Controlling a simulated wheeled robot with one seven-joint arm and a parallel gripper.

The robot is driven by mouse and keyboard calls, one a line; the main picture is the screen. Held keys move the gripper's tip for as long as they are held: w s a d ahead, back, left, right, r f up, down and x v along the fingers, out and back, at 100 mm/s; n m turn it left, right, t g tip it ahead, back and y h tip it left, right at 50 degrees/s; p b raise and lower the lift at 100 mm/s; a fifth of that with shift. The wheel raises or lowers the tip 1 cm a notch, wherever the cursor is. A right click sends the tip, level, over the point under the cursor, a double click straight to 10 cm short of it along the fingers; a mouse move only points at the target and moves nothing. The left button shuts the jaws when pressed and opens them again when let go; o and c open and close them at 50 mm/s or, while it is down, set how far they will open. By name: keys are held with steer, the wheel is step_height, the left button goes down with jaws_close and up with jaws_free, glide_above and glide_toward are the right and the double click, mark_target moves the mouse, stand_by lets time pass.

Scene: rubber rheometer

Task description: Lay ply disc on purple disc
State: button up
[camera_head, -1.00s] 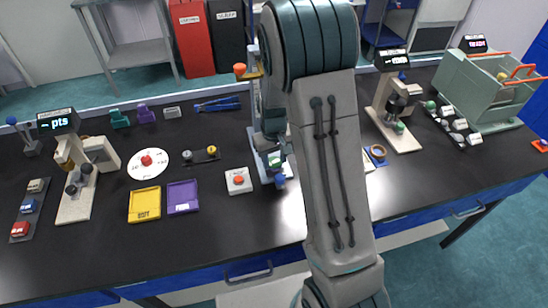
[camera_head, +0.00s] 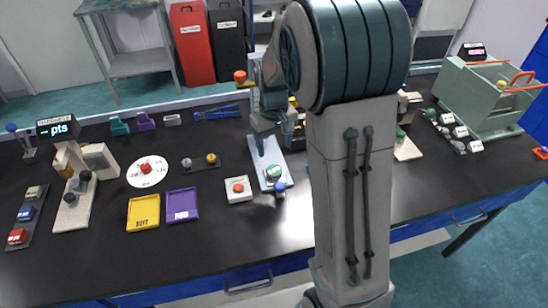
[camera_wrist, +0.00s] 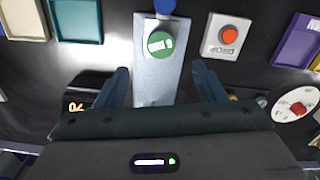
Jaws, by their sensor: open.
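A green disc (camera_wrist: 160,43) with white lettering lies on a pale metal plate (camera_wrist: 150,85); it also shows in the head view (camera_head: 273,172). The lettering is too small to read surely. My gripper (camera_wrist: 160,70) is open and empty, with its fingers apart on either side of the plate, and the green disc lies just beyond the fingertips. I cannot make out a purple disc in either view, nor tell whether the green disc is the ply disc. My arm hides part of the bench in the head view.
A blue knob (camera_wrist: 165,6) is at the plate's end. A DROP button box (camera_wrist: 227,36) stands beside it. Yellow (camera_head: 143,211) and purple (camera_head: 182,205) trays lie to the left in the head view. A green-grey bin (camera_head: 490,95) stands at far right.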

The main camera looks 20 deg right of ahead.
steer(key=s+r+m+t, duration=0.1)
steer(key=s+r, duration=0.3)
steer(key=s, duration=0.6)
steer(key=s+r+m+t, duration=0.1)
steer(key=s+r, duration=0.4)
steer(key=s, duration=0.6)
steer(key=shift+r+t, duration=0.3)
steer(key=shift+t, duration=0.4)
